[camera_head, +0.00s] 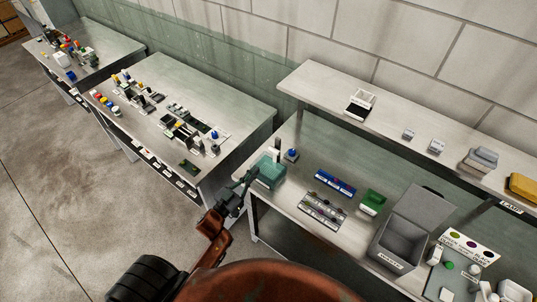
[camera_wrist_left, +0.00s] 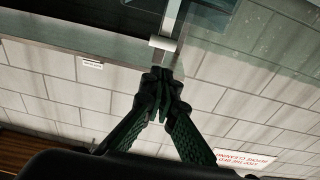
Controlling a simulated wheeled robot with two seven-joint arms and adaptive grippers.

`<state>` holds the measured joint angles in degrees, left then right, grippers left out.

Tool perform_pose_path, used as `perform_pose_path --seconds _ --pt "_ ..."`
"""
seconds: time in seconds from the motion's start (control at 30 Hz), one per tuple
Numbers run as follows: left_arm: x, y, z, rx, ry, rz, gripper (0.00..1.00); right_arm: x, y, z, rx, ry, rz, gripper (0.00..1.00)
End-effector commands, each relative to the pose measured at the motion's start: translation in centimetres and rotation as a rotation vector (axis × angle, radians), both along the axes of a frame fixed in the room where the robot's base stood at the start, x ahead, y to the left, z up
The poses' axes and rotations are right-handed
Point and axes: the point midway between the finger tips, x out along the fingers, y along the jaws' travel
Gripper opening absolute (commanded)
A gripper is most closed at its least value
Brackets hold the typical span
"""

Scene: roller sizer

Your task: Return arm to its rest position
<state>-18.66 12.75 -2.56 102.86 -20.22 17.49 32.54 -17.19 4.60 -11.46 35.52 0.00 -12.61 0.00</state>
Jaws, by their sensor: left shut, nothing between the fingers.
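My left arm comes up from the bottom of the head view. Its dark gripper (camera_head: 246,178) is at the left end of the near workbench, beside a teal box (camera_head: 268,174). I cannot tell whether it touches the box. In the left wrist view the two fingers (camera_wrist_left: 163,80) meet at their tips, shut with nothing between them. A pale block-like piece (camera_wrist_left: 162,43) shows just beyond the tips there. My right gripper is in neither view.
The near workbench holds a blue-topped item (camera_head: 291,155), a blue rack (camera_head: 335,184), a green item (camera_head: 372,202) and an open grey bin (camera_head: 392,248). A raised shelf (camera_head: 325,84) runs behind. Another bench (camera_head: 235,105) with small parts stands left. Floor (camera_head: 60,190) is clear at left.

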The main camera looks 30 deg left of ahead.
Motion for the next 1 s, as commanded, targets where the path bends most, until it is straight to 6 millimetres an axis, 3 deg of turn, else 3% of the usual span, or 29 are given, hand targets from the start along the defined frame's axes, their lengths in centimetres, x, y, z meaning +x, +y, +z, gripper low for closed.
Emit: perform_pose_path --seconds 0.37,0.57,0.77,1.0 --pt "-0.2 0.5 -0.3 0.005 0.029 0.029 0.00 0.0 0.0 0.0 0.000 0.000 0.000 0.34" --pt "-1.6 3.1 -3.3 0.032 0.250 0.186 0.00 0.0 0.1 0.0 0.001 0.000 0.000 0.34" --pt "-6.4 4.7 -7.9 0.067 0.587 0.305 0.00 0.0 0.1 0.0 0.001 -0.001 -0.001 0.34" --pt "-14.6 3.7 -11.8 0.113 0.965 0.314 0.00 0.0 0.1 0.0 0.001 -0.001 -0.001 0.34"
